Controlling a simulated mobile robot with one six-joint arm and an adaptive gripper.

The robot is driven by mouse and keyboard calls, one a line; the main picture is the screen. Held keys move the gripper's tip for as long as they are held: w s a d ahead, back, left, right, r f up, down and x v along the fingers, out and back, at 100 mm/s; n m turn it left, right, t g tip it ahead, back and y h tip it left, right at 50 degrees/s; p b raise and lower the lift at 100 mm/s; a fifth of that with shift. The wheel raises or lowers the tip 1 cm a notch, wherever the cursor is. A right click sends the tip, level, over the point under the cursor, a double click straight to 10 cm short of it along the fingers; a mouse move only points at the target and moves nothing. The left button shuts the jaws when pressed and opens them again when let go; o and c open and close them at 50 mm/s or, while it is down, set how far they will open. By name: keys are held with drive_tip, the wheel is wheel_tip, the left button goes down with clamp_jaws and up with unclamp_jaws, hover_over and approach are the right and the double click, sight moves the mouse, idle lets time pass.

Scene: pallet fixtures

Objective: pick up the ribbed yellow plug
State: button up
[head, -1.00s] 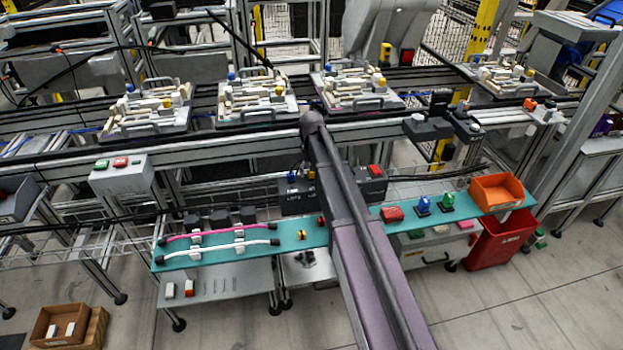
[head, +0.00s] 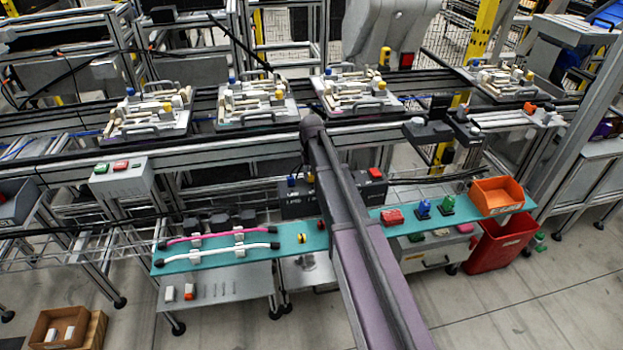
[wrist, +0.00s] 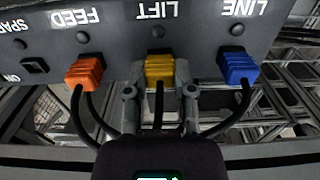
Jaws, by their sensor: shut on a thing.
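The ribbed yellow plug (wrist: 160,72) sits at the dark panel (wrist: 205,40) under the LIFT label in the wrist view, its black cable hanging down. My gripper (wrist: 160,92) is shut on the plug, one finger at each side. No gap shows between plug and panel. An orange plug (wrist: 85,73) is to the left under FEED, and a blue plug (wrist: 239,68) is to the right under LINE. In the head view my arm hides the gripper and part of the dark box (head: 297,207).
Black cables of the neighbouring plugs loop close beside my fingers. A teal shelf (head: 205,262) with pink and white hoses runs below the box in the head view. An orange bin (head: 500,196) stands at its right end. Pallet fixtures (head: 255,105) line the conveyor behind.

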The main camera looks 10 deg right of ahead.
drive_tip(key=shift+r, duration=0.2)
wheel_tip(320, 180, up, 4)
drive_tip(key=p, duration=0.4)
drive_tip(key=shift+f, duration=0.2)
drive_tip(key=s, duration=1)
drive_tip(key=s+r+p, duration=0.1)
drive_tip(key=s, duration=0.5)
drive_tip(key=w+d+r+p, duration=0.1)
drive_tip(key=w+d, duration=0.3)
drive_tip(key=w, duration=0.1)
drive_tip(key=w+d+r+p, duration=0.1)
drive_tip(key=w+d, duration=0.4)
drive_tip(key=w+d+r+p, duration=0.2)
drive_tip(key=w+d, duration=0.3)
drive_tip(key=w, duration=0.1)
drive_tip(key=shift+f, duration=0.25)
drive_tip(key=shift+f+b, duration=3.25)
drive_tip(key=shift+b, duration=0.2)
